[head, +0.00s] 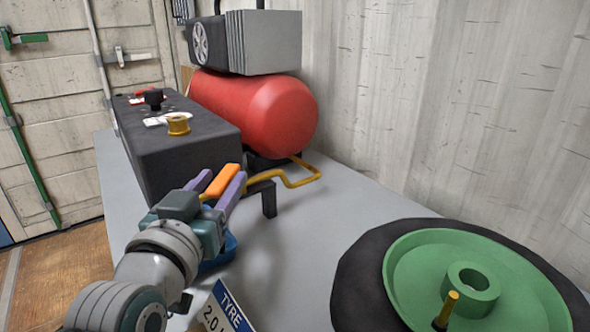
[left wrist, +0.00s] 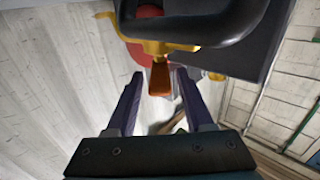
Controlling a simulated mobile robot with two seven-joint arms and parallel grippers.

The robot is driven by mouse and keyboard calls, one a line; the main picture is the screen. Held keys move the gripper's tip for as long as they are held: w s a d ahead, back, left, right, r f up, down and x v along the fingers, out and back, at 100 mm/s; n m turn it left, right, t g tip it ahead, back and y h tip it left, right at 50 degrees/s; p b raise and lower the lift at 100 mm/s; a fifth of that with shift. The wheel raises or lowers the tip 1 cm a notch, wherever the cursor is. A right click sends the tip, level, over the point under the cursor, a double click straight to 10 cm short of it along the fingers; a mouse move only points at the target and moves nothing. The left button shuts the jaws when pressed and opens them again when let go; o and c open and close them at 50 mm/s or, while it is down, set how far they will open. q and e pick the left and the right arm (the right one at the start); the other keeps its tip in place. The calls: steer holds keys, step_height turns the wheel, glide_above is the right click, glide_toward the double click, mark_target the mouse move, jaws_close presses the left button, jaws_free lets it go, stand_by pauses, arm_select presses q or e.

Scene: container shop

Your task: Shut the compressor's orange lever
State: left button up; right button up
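The orange lever (head: 223,180) sits on the yellow pipe (head: 298,182) that runs from the compressor's red tank (head: 272,115). In the left wrist view the lever (left wrist: 160,78) points toward me from the yellow fitting (left wrist: 150,46). My left gripper (head: 225,176) is open, with its two purple fingers on either side of the lever. The left wrist view shows a gap between the lever and each finger of the gripper (left wrist: 158,74). Where the lever meets its valve is partly hidden in the head view. My right gripper is not in view.
A black box (head: 185,150) with a brass knob (head: 178,124) stands close beyond the gripper. A tyre with a green rim (head: 410,272) lies at the right, and a tyre sign (head: 225,308) stands in front.

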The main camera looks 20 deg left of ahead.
arm_select(q)
steer(key=shift+o, duration=0.3)
steer(key=shift+s, duration=0.1)
steer(key=shift+s+d, duration=0.1)
steer(key=shift+s, duration=0.25)
arm_select(e)
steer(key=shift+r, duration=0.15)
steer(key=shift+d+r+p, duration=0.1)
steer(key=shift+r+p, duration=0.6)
steer(key=shift+p, duration=0.15)
arm_select(q)
steer(key=s+d, duration=0.1)
steer(key=s, duration=0.8)
steer(key=shift+d, duration=0.35)
